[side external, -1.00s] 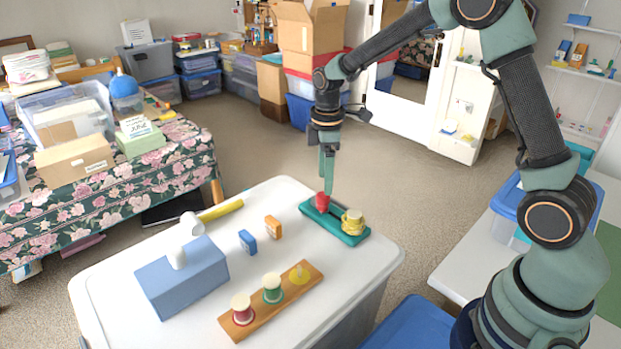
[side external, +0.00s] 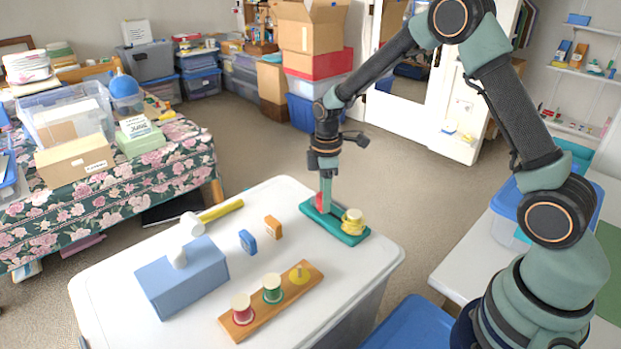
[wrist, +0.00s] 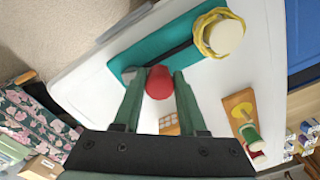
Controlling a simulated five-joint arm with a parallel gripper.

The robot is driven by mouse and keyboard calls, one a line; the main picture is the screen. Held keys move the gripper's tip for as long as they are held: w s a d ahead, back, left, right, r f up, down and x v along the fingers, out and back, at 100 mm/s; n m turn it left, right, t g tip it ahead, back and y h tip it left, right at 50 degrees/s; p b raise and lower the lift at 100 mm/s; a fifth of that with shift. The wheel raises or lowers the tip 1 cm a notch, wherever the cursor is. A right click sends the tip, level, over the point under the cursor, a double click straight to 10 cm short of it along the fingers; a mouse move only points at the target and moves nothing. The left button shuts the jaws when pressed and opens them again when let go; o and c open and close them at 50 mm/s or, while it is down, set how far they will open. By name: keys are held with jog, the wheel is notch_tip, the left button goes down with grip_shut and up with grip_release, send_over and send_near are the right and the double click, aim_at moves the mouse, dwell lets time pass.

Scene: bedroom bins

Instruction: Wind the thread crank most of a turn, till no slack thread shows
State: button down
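The thread crank has a teal base (side external: 352,237) on the white lid, and the base shows in the wrist view (wrist: 150,47). A red knob (wrist: 159,83) stands at its left end. A cream-topped spool (wrist: 226,36) stands at the other end, with yellow thread (wrist: 202,42) in a wide, loose-looking loop around it. A dark bar runs along the base between them. My gripper (wrist: 159,76) points down with one finger on each side of the knob. I cannot tell whether the fingers press on it. In the side view, my gripper (side external: 326,209) partly hides the knob.
On the lid (side external: 215,318) are a wooden rack (side external: 255,315) with spools, a blue box (side external: 195,283), a blue block (side external: 248,241), an orange block (side external: 272,227) and a yellow rod (side external: 221,211). The lid around the crank is mostly clear.

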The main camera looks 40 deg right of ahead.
jog(key=shift+a+m, duration=0.15)
jog(key=shift+m, duration=0.15)
jog(key=m, duration=0.2)
jog(key=w+a+m, duration=0.1)
jog(key=m, duration=0.1)
jog(key=shift+a+m, duration=0.2)
jog(key=shift+m, duration=0.1)
jog(key=m, duration=0.1)
jog(key=w+m, duration=0.1)
jog(key=m, duration=0.1)
jog(key=a+m, duration=0.1)
jog(key=m, duration=0.1)
jog(key=shift+w+a+r, duration=0.1)
jog(key=shift+w, duration=0.15)
jog(key=m, duration=0.2)
jog(key=w+m, duration=0.1)
jog(key=m, duration=0.1)
jog(key=w+m, duration=0.1)
jog(key=shift+a+m, duration=0.15)
jog(key=shift+m, duration=0.25)
jog(key=m, duration=0.1)
jog(key=w+m, duration=0.1)
jog(key=m, duration=0.1)
jog(key=shift+w+d+m, duration=0.2)
jog(key=shift+w+m, duration=0.05)
jog(key=shift+m, duration=0.45)
jog(key=shift+w+d+m, duration=0.2)
jog(key=shift+m, duration=0.5)
jog(key=shift+c, duration=2.3)
grip_release()
